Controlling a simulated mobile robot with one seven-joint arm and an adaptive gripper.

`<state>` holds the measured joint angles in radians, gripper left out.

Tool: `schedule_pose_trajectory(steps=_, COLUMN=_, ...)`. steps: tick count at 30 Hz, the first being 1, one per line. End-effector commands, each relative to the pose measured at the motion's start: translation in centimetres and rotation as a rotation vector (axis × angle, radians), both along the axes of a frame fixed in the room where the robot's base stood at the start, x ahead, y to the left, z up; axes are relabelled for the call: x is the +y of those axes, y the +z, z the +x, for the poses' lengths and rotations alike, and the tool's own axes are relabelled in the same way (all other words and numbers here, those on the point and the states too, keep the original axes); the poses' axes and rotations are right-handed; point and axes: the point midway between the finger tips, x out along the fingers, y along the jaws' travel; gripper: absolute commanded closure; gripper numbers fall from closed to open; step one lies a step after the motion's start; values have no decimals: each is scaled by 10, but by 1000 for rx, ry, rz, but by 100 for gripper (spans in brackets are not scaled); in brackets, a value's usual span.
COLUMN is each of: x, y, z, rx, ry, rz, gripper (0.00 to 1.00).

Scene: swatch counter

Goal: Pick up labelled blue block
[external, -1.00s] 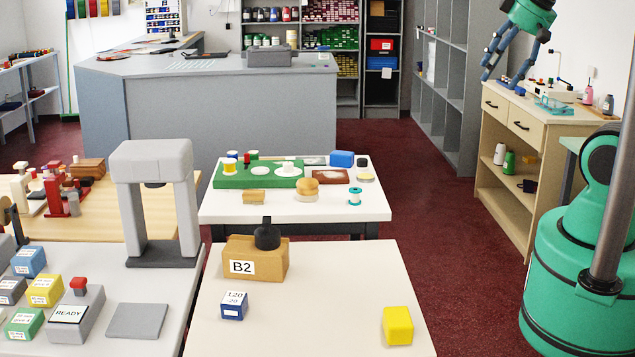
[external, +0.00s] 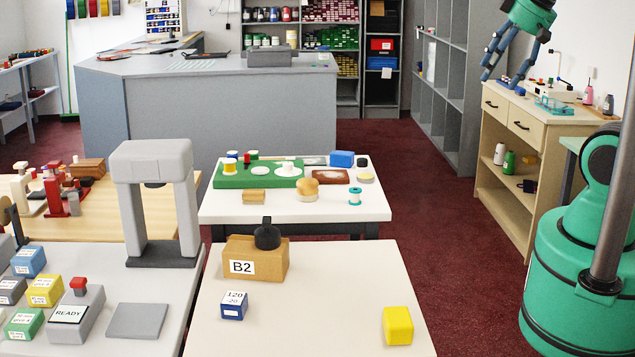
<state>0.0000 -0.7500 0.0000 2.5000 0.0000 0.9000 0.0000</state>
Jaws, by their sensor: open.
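A small blue block (external: 233,306) with a white label reading "120" and a smaller line lies on the near white table, left of centre. Another blue block with a white label (external: 28,262) sits among the coloured blocks at the left edge. My gripper (external: 502,80) is at the upper right, above the wooden cabinet. Its dark blue fingers are apart and it looks empty. It is far from both labelled blue blocks and touches neither.
A wooden box labelled B2 (external: 255,259) with a black knob stands just behind the "120" block. A yellow block (external: 397,326) lies to its right; table between is clear. A grey arch-shaped stand (external: 153,165) rises at left. A plain blue block (external: 341,158) is on the farther table.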

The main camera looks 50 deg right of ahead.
Motion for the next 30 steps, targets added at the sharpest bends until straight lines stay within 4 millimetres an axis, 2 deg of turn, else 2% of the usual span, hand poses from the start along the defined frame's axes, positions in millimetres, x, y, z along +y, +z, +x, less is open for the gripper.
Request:
schedule_pose_trajectory(steps=5, x=2, y=1, z=3, rx=2, ry=4, rz=0, gripper=33)
schedule_pose_trajectory(steps=11, x=11, y=5, z=22, rx=17, ry=28, rz=2, gripper=33)
schedule_pose_trajectory(steps=20, x=47, y=10, z=85, rx=61, ry=103, rz=3, gripper=33)
schedule_pose_trajectory(steps=30, x=112, y=-3, z=163, rx=112, ry=196, rz=-1, gripper=33)
